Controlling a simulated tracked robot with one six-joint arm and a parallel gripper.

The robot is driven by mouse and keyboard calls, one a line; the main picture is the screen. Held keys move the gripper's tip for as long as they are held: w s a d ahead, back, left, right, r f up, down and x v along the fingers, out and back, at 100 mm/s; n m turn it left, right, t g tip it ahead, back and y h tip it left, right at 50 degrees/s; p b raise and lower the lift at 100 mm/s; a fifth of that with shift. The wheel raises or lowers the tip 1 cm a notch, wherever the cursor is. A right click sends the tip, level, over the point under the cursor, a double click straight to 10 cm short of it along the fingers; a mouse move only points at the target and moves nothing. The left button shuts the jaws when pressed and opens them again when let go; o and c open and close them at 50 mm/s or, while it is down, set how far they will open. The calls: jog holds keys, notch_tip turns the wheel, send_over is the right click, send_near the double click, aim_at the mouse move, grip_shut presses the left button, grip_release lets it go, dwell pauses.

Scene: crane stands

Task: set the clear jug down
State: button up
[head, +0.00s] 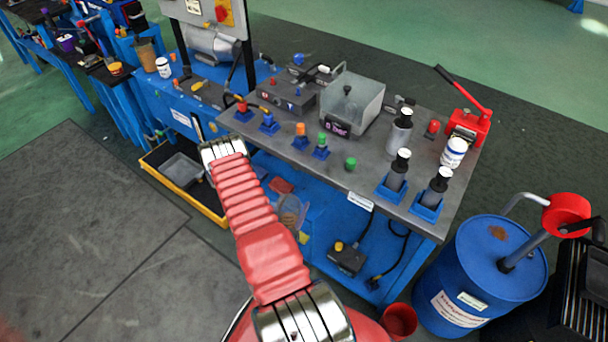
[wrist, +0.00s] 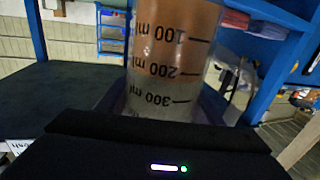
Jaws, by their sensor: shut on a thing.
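The clear jug (wrist: 170,75) fills the middle of the wrist view. It has black ml marks, which read upside down in this picture, and an orange-brown tone shows through much of its wall. My gripper (wrist: 155,140) is shut on the jug; its dark body with a lit strip covers the bottom of the view and hides that end of the jug. In the head view my red arm hides my gripper. A clear vessel (head: 289,212) shows beside the arm, below the bench top; I cannot tell for sure that it is the same jug.
The grey bench top (head: 330,180) holds dark bottles, coloured knobs and a clear box (head: 355,100). A yellow-rimmed tray (head: 180,196) lies on the floor left of my arm. A blue drum (head: 490,265) stands at right. The left floor is clear.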

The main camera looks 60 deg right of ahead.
jog(key=w+d, duration=0.1)
jog(key=d, duration=1.5)
jog(key=shift+d, duration=0.1)
jog(key=shift+w+d+f, duration=0.1)
jog(key=shift+d+f, duration=0.1)
jog(key=shift+f, duration=0.65)
jog(key=shift+d+f, duration=0.2)
jog(key=shift+f, duration=0.65)
jog(key=shift+f, duration=0.1)
jog(key=o, duration=1.3)
